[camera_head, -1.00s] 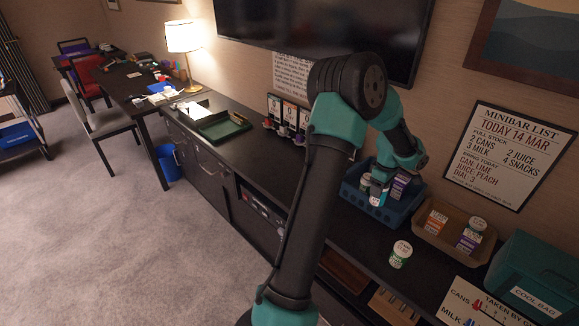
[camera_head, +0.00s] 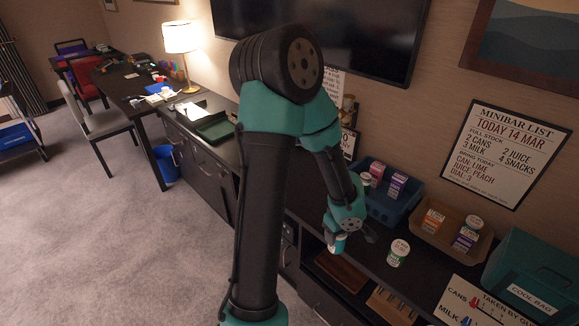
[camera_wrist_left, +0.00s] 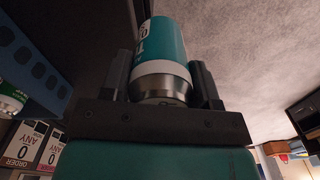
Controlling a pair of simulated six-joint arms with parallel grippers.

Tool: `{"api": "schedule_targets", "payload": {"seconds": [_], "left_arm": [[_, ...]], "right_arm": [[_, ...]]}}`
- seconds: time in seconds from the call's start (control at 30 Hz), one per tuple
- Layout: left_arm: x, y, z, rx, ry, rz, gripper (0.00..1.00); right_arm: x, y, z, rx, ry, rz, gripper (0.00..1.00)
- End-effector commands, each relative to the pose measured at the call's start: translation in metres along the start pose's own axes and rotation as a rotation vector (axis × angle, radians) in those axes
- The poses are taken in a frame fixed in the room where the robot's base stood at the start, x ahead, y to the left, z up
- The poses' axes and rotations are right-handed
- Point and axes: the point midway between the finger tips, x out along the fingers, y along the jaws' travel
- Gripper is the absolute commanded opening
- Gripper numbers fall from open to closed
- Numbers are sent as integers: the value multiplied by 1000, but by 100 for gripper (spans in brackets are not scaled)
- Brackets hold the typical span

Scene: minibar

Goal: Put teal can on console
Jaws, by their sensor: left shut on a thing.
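The teal can (camera_wrist_left: 165,50) shows close up in the left wrist view, between the two dark fingers of my left gripper (camera_wrist_left: 163,80). Its lower part has a white band and a silver end. In the head view my left gripper (camera_head: 341,236) is beside the front edge of the dark console (camera_head: 430,272), shut on the can. Only a small pale and teal part of the can (camera_head: 337,246) shows there, below the gripper. My right gripper is not in view.
A blue crate (camera_head: 398,210) with cartons is behind, and a tan tray (camera_head: 455,248) with cartons is to the right. A teal cool bag (camera_head: 535,275) stands at far right.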

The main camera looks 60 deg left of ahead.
Motion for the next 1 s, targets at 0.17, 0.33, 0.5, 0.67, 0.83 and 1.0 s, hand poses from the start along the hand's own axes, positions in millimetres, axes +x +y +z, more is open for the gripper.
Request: {"api": "schedule_targets", "payload": {"seconds": [0.17,0.33,0.5,0.67,0.83,1.0], "left_arm": [[0,0,0,1,1,1,25],[0,1,-1,0,1,1,25],[1,12,-13,-3,3,1,25],[4,34,-36,-4,3,2,25],[8,59,-61,-3,2,2,25],[11,82,-86,-4,2,2,25]], "right_arm": [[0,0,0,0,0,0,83],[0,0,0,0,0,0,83],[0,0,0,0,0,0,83],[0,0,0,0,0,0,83],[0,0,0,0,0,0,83],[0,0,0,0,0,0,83]]}}
